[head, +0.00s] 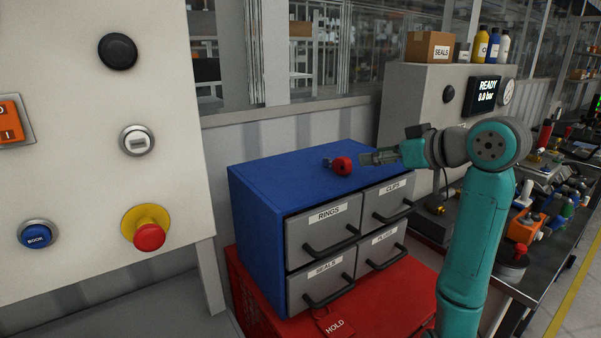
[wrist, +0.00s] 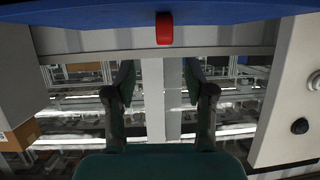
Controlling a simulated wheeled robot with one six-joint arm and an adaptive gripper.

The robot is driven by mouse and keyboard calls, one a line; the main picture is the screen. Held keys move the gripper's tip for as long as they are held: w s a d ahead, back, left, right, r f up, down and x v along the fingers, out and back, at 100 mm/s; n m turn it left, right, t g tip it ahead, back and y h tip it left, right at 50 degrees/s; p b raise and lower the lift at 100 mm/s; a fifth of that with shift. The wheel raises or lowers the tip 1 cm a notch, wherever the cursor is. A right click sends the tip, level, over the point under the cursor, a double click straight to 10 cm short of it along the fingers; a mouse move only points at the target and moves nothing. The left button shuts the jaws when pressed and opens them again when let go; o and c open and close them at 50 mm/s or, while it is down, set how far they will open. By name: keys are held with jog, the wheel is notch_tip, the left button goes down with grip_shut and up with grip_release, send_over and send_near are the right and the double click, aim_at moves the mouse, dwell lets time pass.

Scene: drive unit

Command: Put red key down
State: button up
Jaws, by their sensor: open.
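The red key (head: 342,165) lies on top of the blue drawer cabinet (head: 258,205), towards its right side, with a small dark part at its left. My gripper (head: 372,157) is just to the right of the key in the head view, level with the cabinet top, and looks apart from it. In the wrist view the red key (wrist: 165,28) shows at the top middle, on the edge of the blue surface (wrist: 90,20). My gripper's two fingers (wrist: 160,85) are spread there with nothing between them.
The cabinet has grey labelled drawers with black handles and stands on a red box (head: 375,305) with a HOLD tag. A panel with an emergency stop (head: 149,237) is at left. A cardboard box (head: 430,47) and bottles stand behind my arm. A cluttered bench (head: 545,240) is at right.

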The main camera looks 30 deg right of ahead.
aim_at(347, 160)
jog(key=x, duration=0.5)
jog(key=shift+w+a, duration=0.2)
jog(key=shift+a, duration=0.15)
jog(key=shift+x, duration=2.8)
jog(key=shift+s, duration=0.1)
grip_shut()
